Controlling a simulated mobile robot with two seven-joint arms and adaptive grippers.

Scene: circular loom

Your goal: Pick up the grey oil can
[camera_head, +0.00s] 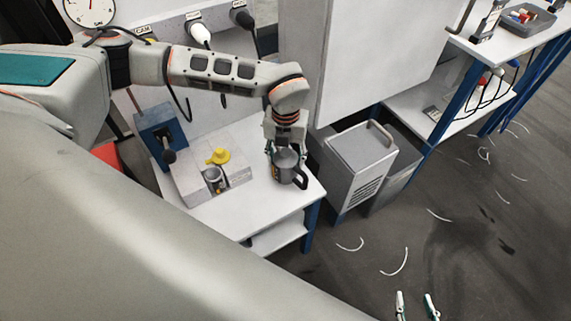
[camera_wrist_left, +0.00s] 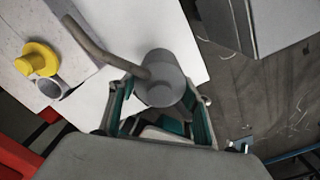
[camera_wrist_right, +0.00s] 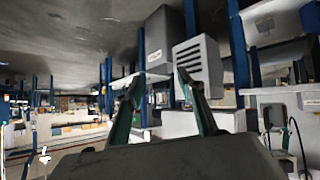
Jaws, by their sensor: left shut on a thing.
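The grey oil can (camera_head: 285,162) is at the right end of the white table, with a dark handle on its right side. In the left wrist view the oil can (camera_wrist_left: 163,82) shows its round top and a long spout pointing up and left. My left gripper (camera_head: 286,150) comes down over the can from above, and its fingers are shut on it, one on each side. I cannot tell whether the can's base touches the table. My right gripper (camera_head: 416,305) is low at the bottom right, far from the can; its fingers are apart and empty in the right wrist view (camera_wrist_right: 160,95).
A grey block on the white table (camera_head: 220,219) holds a yellow funnel-like piece (camera_head: 218,156) and a metal cup (camera_head: 214,178). A blue box (camera_head: 160,128) stands behind them. A grey cabinet (camera_head: 362,148) is right of the table. White strips lie on the open floor.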

